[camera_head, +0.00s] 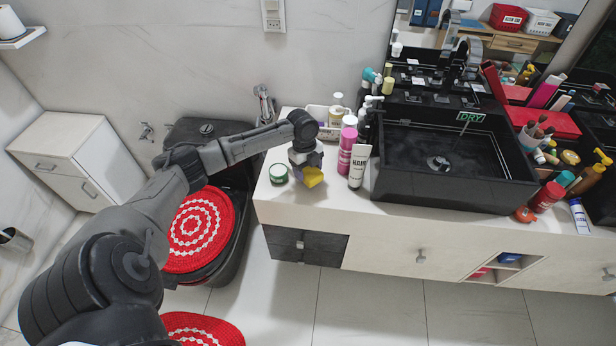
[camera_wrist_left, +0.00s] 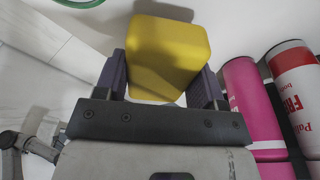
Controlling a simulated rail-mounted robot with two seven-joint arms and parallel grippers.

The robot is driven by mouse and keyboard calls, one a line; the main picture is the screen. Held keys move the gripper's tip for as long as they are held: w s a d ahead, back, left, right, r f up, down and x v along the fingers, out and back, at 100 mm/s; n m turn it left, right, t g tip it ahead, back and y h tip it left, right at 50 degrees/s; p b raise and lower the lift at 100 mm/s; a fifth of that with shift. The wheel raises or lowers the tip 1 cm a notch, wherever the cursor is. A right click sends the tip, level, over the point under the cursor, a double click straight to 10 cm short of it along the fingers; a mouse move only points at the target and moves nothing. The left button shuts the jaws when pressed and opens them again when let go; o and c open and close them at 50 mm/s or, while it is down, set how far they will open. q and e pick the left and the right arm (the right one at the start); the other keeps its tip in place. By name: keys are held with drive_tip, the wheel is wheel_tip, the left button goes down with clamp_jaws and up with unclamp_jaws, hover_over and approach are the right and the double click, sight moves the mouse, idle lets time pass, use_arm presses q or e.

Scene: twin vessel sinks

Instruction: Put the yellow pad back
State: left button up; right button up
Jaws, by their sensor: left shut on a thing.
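The yellow pad (camera_head: 313,177) is a small block at the left end of the white counter. My left gripper (camera_head: 306,168) is shut on it. In the left wrist view the yellow pad (camera_wrist_left: 165,58) sits between the two dark fingers of the left gripper (camera_wrist_left: 165,85), with a shadow on the white surface beside it. I cannot tell whether the pad touches the counter. My right gripper is not in view.
A white caddy (camera_head: 328,120) is behind. Bare counter (camera_head: 330,204) lies in front.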

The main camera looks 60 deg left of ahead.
sight(308, 176)
use_arm(q)
wheel_tip(308, 176, down, 3)
drive_tip(key=shift+r+b, duration=0.1)
drive_tip(key=shift+b, duration=0.2)
drive_tip(key=shift+f, duration=0.2)
drive_tip(key=o, duration=0.9)
drive_tip(key=shift+c, duration=0.2)
drive_tip(key=r+p, duration=0.1)
drive_tip(key=r, duration=0.3)
drive_tip(key=a+r+p, duration=0.1)
drive_tip(key=r, duration=0.3)
drive_tip(key=r+p, duration=0.1)
drive_tip(key=r, duration=0.3)
drive_tip(key=shift+s+a, duration=0.15)
drive_tip(key=shift+a, duration=0.25)
